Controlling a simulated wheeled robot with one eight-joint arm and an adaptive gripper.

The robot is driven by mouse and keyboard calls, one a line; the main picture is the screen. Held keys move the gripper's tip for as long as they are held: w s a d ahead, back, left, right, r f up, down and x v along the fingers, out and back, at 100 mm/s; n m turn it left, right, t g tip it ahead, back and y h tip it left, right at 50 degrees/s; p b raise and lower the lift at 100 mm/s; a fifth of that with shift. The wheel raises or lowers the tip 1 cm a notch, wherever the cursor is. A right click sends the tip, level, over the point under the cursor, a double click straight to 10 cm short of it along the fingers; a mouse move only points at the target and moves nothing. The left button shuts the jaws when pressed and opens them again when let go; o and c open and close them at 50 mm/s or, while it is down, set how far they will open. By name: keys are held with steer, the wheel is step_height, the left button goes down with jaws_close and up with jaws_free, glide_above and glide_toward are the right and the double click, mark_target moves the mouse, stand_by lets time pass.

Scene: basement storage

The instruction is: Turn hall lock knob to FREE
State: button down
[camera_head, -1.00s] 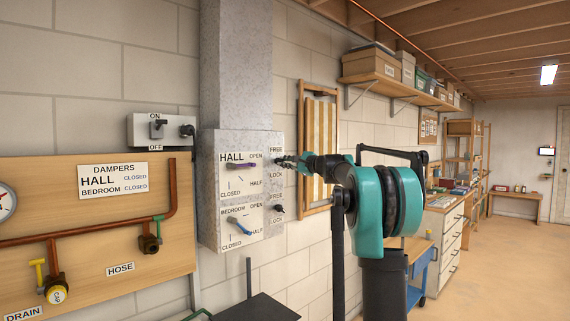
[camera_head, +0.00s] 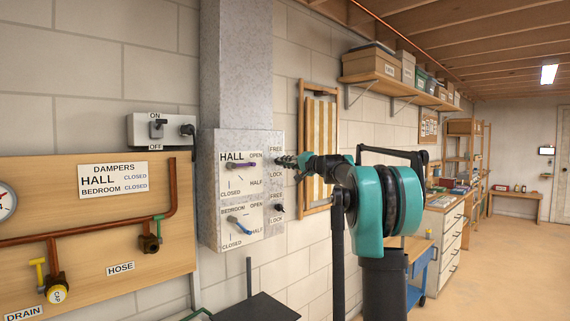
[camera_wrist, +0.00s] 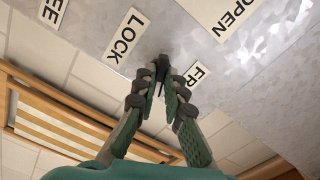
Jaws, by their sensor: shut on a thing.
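The hall lock knob (camera_wrist: 161,62) is small and dark, on the grey metal box between the hall LOCK label (camera_wrist: 126,37) and the hall FREE label (camera_wrist: 196,75). In the wrist view my gripper (camera_wrist: 157,72) is shut on the knob, with a fingertip on either side. The fingertips hide much of it, so I cannot tell which way it points. In the head view my gripper (camera_head: 279,161) reaches from the right to the box's upper right edge and covers the knob. The hall FREE label (camera_head: 276,149) is above it and LOCK (camera_head: 276,174) below.
The bedroom lock knob (camera_head: 279,208) is below on the same box. The purple hall lever (camera_head: 242,165) and blue bedroom lever (camera_head: 240,226) are to the left. A wooden frame (camera_head: 318,150) hangs behind my gripper. A dark flat surface (camera_head: 255,307) is below the box.

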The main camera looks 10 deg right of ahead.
steer(key=shift+f+n, duration=0.1)
steer(key=shift+n, duration=1.8)
steer(key=c, duration=1.6)
jaws_free()
steer(key=shift+s+d, duration=0.1)
steer(key=v, duration=1.1)
steer(key=shift+s+d, duration=0.15)
steer(key=shift+s, duration=0.2)
steer(key=shift+f, duration=0.1)
